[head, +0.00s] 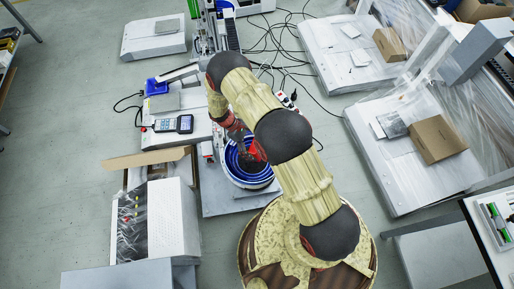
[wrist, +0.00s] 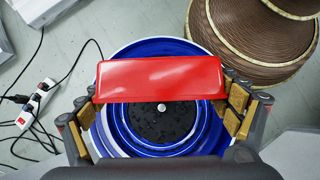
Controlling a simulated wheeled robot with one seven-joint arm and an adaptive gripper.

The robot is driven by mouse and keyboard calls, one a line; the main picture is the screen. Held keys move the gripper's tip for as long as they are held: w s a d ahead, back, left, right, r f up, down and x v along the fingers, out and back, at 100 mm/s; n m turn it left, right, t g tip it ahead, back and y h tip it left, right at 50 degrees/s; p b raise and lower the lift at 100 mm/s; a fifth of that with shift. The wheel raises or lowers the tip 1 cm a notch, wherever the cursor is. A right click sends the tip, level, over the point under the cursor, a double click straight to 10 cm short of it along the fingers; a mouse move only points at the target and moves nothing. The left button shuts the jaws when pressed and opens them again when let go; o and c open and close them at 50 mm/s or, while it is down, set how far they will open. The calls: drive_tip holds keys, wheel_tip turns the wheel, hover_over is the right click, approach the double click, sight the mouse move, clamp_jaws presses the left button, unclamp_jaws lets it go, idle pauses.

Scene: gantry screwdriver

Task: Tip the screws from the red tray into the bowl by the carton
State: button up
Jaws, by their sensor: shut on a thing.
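My gripper (wrist: 162,103) is shut on the red tray (wrist: 160,78), with a finger at each end of it. The tray is over the blue bowl (wrist: 208,135), across its upper part in the wrist view. A smooth red face of the tray shows there; its inside is hidden, so I cannot tell whether screws are in it. In the head view, my arm partly covers the bowl (head: 236,176) and the red tray (head: 257,151).
An open brown carton (head: 146,158) stands left of the bowl, behind a white machine (head: 172,222). A handheld meter (head: 176,124) lies on a unit behind. Cables and a power strip (wrist: 38,101) lie on the floor. Brown boxes (head: 437,139) sit on units at right.

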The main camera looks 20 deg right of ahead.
drive_tip(key=shift+w+a+f+g+h+b, duration=0.1)
drive_tip(key=shift+w+a+g+h+b, duration=0.2)
drive_tip(key=shift+b, duration=0.5)
wheel_tip(320, 180, up, 7)
drive_tip(key=p, duration=0.4)
drive_tip(key=shift+s+d+r+p, duration=0.15)
drive_tip(key=shift+r+p, duration=0.05)
drive_tip(key=shift+p, duration=0.1)
drive_tip(key=shift+f, duration=0.1)
drive_tip(key=shift+r+t+y+p, duration=0.4)
drive_tip(key=shift+r+p, duration=0.1)
drive_tip(key=shift+p, duration=0.65)
drive_tip(key=p, duration=0.1)
drive_tip(key=t+y+p, duration=0.1)
drive_tip(key=shift+r+y+p, duration=0.3)
drive_tip(key=shift+p, duration=0.1)
drive_tip(key=shift+s+r+t+y+p, duration=0.1)
drive_tip(key=shift+t+y+p, duration=0.5)
drive_tip(key=shift+t+p, duration=0.15)
drive_tip(key=shift+t+y, duration=0.25)
drive_tip(key=shift+y, duration=0.05)
